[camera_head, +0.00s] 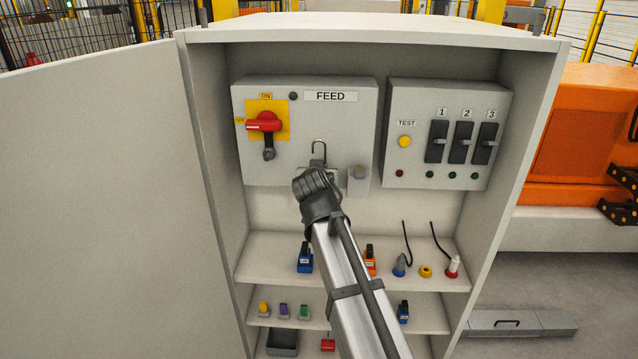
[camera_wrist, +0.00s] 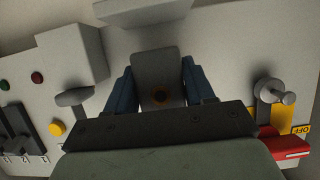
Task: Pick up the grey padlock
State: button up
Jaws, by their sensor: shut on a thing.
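My gripper (camera_head: 317,183) is in front of the lower part of the FEED box. It is shut on the grey padlock. In the wrist view, the padlock's grey body (camera_wrist: 155,67) with a brownish round spot sits between the two dark blue fingers (camera_wrist: 158,88). In the head view, a thin hooked shackle (camera_head: 319,147) stands up above my gripper, and the gripper hides most of the body. I cannot tell whether the padlock touches the panel behind it.
The FEED box has a red switch (camera_head: 264,122) on a yellow plate, with a grey peg below. A grey fitting (camera_head: 359,173) is close right of my gripper. The breaker box (camera_head: 447,135) is further right. Shelves below hold padlocks and plugs. The cabinet door (camera_head: 95,190) stands open left.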

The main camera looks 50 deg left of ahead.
notch_tip(320, 180, up, 4)
jog(key=shift+f, duration=0.25)
jog(key=s+d, duration=1.4)
jog(key=a+f, duration=0.3)
jog(key=a, duration=0.6)
jog(key=a+f, duration=0.4)
jog(key=a, duration=0.5)
jog(key=shift+s+a, duration=0.25)
jog(key=shift+s, duration=0.05)
